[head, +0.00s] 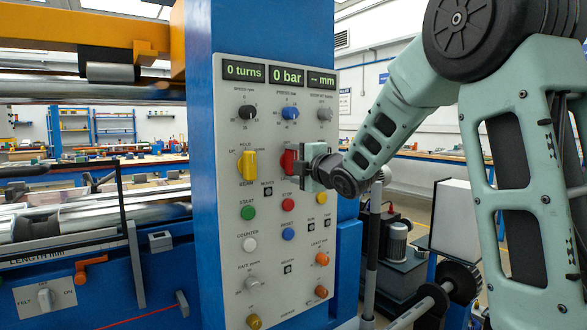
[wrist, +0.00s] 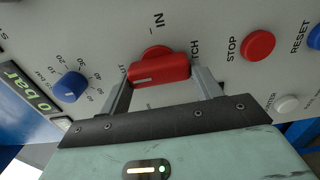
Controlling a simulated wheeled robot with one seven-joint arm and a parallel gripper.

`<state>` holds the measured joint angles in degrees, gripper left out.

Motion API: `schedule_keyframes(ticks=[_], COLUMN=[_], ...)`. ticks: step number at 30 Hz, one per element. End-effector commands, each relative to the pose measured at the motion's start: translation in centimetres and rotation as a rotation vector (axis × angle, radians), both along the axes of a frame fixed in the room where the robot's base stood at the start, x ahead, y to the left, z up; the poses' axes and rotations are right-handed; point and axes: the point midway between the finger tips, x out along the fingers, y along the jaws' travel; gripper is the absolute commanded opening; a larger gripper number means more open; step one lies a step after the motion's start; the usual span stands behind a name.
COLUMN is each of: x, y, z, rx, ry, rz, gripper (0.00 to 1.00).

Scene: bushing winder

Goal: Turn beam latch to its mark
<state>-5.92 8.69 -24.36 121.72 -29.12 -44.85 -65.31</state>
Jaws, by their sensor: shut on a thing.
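The beam latch is a red bar-shaped knob (head: 288,162) on the grey control panel, right of a yellow knob. In the wrist view the red knob (wrist: 160,71) lies crosswise, with its pale line on the left half, toward lettering ending "UT". An "IN" label with a tick stands above it, and lettering ending "TCH" shows at its right. My gripper (wrist: 161,76) is shut on the red knob, one finger at each end. In the head view my gripper (head: 304,165) hides the knob's right side.
Close around are a red STOP button (wrist: 258,44), a blue knob (wrist: 70,86) and a blue RESET button (wrist: 314,38). The yellow knob (head: 247,165) and green START button (head: 248,212) are at left. Displays (head: 287,76) read 0 turns and 0 bar.

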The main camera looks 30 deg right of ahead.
Motion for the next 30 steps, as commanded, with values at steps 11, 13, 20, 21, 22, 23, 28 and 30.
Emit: schedule_keyframes(ticks=[11, 13, 20, 21, 22, 23, 28, 30], x=[0.0, 0.0, 0.0, 0.0, -0.1, -0.2, -1.9, -3.2], y=[0.1, 0.1, 0.0, 0.0, 0.0, 0.0, -0.1, -0.1], z=[-0.1, -0.1, -0.1, -0.1, 0.0, 0.0, 0.0, -0.1], rx=[-0.007, -0.006, -0.005, -0.004, -0.004, -0.004, -0.002, -0.002], ry=[0.003, 0.003, 0.002, 0.001, 0.001, 0.001, -0.001, -0.002], rz=[0.002, 0.002, 0.001, 0.001, 0.001, 0.001, -0.001, -0.001], gripper=[0.41, 0.83, 0.85, 0.85, 0.85, 0.85, 0.85, 0.85])
